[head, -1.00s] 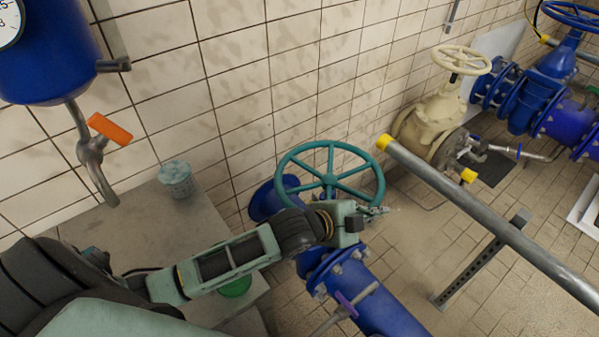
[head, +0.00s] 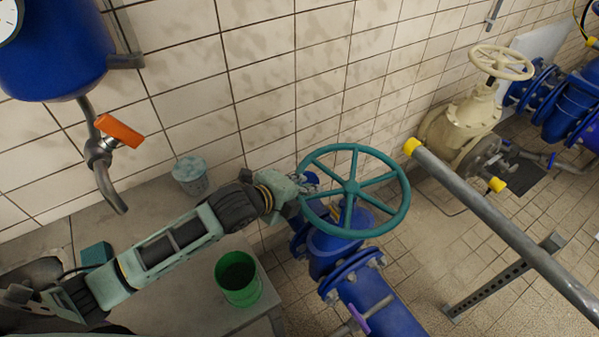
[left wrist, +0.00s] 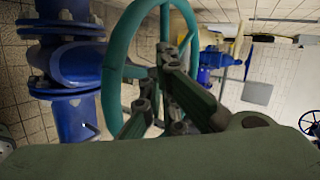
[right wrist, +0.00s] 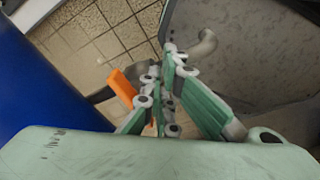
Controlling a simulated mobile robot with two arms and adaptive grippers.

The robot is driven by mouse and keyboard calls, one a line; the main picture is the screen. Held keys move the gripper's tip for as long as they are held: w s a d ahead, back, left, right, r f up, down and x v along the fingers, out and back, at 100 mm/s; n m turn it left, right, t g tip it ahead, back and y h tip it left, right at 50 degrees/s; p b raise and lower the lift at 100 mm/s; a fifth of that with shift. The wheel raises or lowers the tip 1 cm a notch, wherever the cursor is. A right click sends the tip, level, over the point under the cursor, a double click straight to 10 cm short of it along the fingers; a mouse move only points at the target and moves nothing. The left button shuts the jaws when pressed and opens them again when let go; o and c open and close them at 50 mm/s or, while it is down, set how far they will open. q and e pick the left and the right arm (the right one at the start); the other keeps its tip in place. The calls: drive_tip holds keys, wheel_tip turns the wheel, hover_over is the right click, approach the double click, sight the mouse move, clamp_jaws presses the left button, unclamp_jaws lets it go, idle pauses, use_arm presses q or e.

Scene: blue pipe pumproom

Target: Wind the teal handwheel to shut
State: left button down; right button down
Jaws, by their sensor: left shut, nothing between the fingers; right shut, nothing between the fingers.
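The teal handwheel (head: 352,188) sits on top of a blue valve (head: 335,250), its rim and spokes in clear view. My left gripper (head: 307,186) is at the left part of the rim, its fingers shut with nothing between them. In the left wrist view the shut fingers (left wrist: 163,88) overlap the wheel's spokes and the teal rim (left wrist: 122,65) passes beside them; I cannot tell if they touch. My right gripper (right wrist: 165,90) shows only in the right wrist view, shut and empty.
A grey bench (head: 150,225) holds a green cup (head: 238,278) and a pale tub (head: 190,174). An orange-handled tap (head: 119,131) hangs at left, below a blue tank (head: 52,50). A grey rail with yellow ends (head: 500,222) crosses at right, near a cream valve (head: 465,120).

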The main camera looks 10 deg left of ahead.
use_arm(q)
drive_tip(key=shift+w+a, duration=0.1)
drive_tip(key=shift+a, duration=0.45)
drive_tip(key=shift+w+d+f, duration=0.2)
drive_tip(key=shift+w+f, duration=0.1)
drive_tip(key=shift+w, duration=0.1)
drive_tip(key=p+x, duration=0.1)
drive_tip(key=x, duration=0.7)
drive_tip(key=shift+w+d+f, duration=0.15)
drive_tip(key=shift+w+f, duration=0.1)
use_arm(e)
drive_tip(key=shift+r, duration=0.55)
drive_tip(key=shift+f, duration=0.1)
